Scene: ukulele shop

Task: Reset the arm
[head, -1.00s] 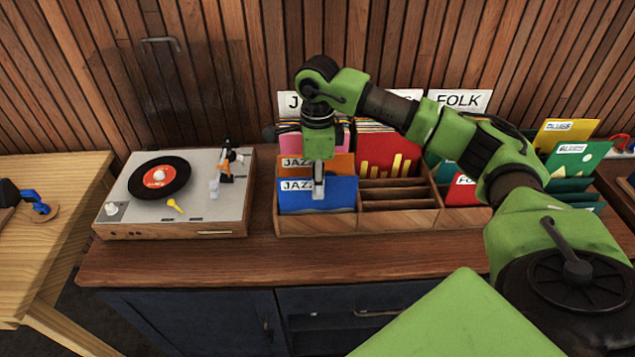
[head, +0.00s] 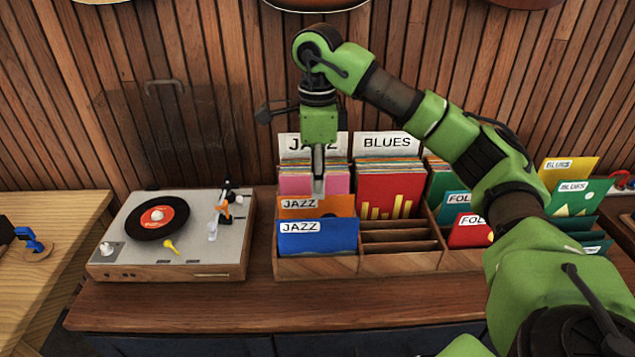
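My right arm is green and black and reaches in from the right. Its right gripper (head: 318,184) points down in front of the jazz section, just above the orange JAZZ sleeve (head: 336,206). The fingers look narrow and edge-on, so I cannot tell whether they are open or shut; no record hangs from them. The blue JAZZ sleeve (head: 318,240) stands upright in the front left compartment of the wooden record crate (head: 400,264). My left gripper is out of view.
A turntable (head: 120,254) with a black record (head: 158,216) stands left of the crate on the wooden cabinet top (head: 200,307). Red BLUES sleeves (head: 390,196) and green FOLK sleeves (head: 437,190) fill other compartments. The counter in front is clear.

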